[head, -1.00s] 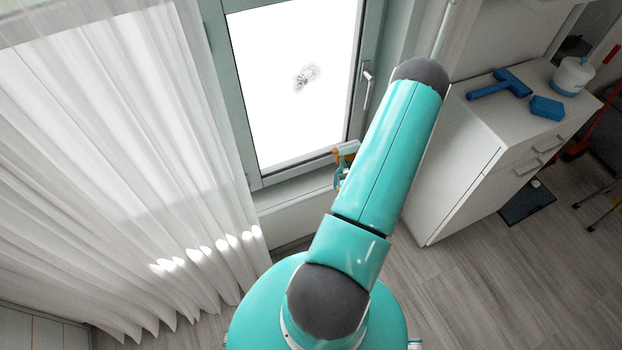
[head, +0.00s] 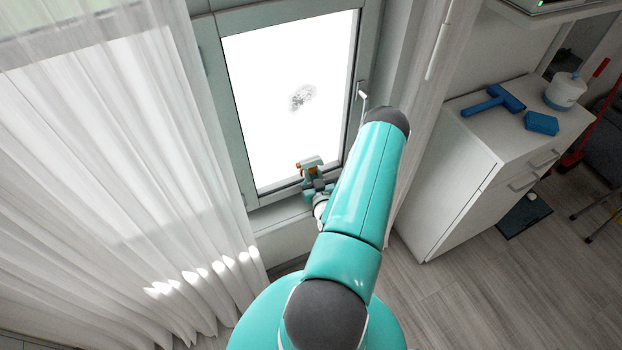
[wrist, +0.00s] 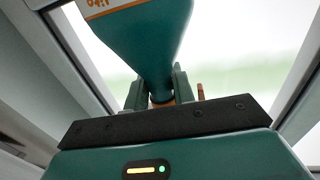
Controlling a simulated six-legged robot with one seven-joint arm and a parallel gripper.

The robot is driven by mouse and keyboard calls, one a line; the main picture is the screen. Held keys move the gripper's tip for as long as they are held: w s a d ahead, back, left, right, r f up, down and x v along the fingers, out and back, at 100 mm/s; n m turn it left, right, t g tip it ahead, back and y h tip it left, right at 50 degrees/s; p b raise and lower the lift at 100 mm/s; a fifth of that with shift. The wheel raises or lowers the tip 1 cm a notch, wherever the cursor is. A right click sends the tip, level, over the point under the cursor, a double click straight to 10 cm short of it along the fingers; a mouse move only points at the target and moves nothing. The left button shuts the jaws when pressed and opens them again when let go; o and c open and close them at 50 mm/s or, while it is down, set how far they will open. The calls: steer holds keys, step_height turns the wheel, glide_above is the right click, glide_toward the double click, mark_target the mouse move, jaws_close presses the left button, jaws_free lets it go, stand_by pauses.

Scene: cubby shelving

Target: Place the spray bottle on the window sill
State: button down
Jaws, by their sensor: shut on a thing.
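The spray bottle (head: 309,163) is teal with orange parts and shows small in front of the lower window in the head view. In the wrist view the teal bottle (wrist: 145,40) has an orange-marked label and narrows toward my fingers. My gripper (head: 316,188) is shut on its narrow part; the fingers also show in the wrist view (wrist: 160,92). The window sill (head: 282,212) is the pale ledge below the window frame. My arm hides its right part. The bottle appears above the sill, and I cannot tell whether it touches anything.
The window (head: 290,100) is closed and has a dark smudge. A white curtain (head: 110,170) hangs at the left.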

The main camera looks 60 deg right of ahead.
steer(key=shift+w+d+f, duration=0.1)
steer(key=shift+w+f, duration=0.3)
steer(key=shift+f, duration=0.1)
steer(key=shift+s+f, duration=0.1)
steer(key=shift+f, duration=1.35)
steer(key=c, duration=1.2)
jaws_free()
steer(key=shift+f, duration=0.1)
steer(key=shift+o, duration=0.2)
steer(key=v, duration=1.2)
